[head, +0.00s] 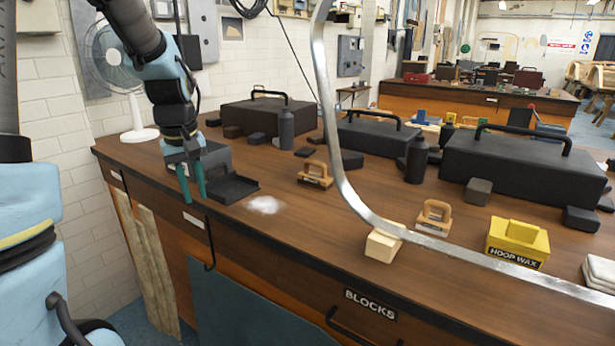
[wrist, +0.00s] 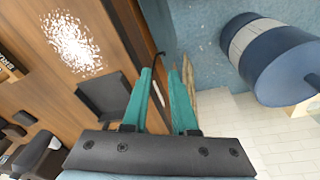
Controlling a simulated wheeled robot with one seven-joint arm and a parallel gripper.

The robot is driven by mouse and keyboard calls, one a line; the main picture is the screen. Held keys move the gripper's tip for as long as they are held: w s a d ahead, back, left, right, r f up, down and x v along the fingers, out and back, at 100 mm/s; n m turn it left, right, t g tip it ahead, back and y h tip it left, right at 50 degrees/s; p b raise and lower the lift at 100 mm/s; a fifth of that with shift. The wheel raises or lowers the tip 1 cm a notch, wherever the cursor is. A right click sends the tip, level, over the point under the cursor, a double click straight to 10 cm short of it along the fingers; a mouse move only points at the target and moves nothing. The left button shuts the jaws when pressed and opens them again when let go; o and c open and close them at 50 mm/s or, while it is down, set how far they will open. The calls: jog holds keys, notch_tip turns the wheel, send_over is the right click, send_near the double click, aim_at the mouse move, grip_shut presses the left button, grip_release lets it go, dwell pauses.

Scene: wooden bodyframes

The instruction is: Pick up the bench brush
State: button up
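I cannot make out a bench brush for certain in either view. My gripper (head: 191,197) hangs at the left end of the brown bench, by its front edge, with its teal fingers pointing down. In the wrist view my gripper (wrist: 162,72) has its fingers apart, with nothing visible held between them. A black dustpan-like tray (head: 236,189) lies on the bench just right of the fingers; it also shows in the wrist view (wrist: 104,96). My arm and gripper hide part of the bench behind them.
White dust (head: 265,205) lies right of the tray. Two wooden-handled blocks (head: 315,176) (head: 434,218), a pale wood block (head: 383,244), a yellow hoop wax block (head: 517,243), black cases (head: 268,116) and bottles (head: 286,130) stand on the bench. A curved metal strip (head: 333,125) crosses the view.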

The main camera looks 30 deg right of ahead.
jog(key=w+d+r+n, duration=0.1)
jog(key=w+d+r, duration=0.15)
jog(key=d, duration=0.45)
jog(key=w+d+r+n, duration=0.1)
jog(key=w+d, duration=0.3)
jog(key=d, duration=0.4)
jog(key=n+h, duration=0.1)
jog(key=n, duration=0.2)
send_near(315, 164)
jog(key=w, duration=0.1)
jog(key=shift+g, duration=0.3)
jog(key=f+p, duration=0.1)
jog(key=f, duration=0.2)
jog(key=d+f+p, duration=0.1)
jog(key=f, duration=0.2)
jog(key=w+f, duration=0.1)
jog(key=f, duration=0.3)
jog(key=shift+w+d+f+p, duration=0.1)
jog(key=shift+d+p, duration=0.3)
grip_shut()
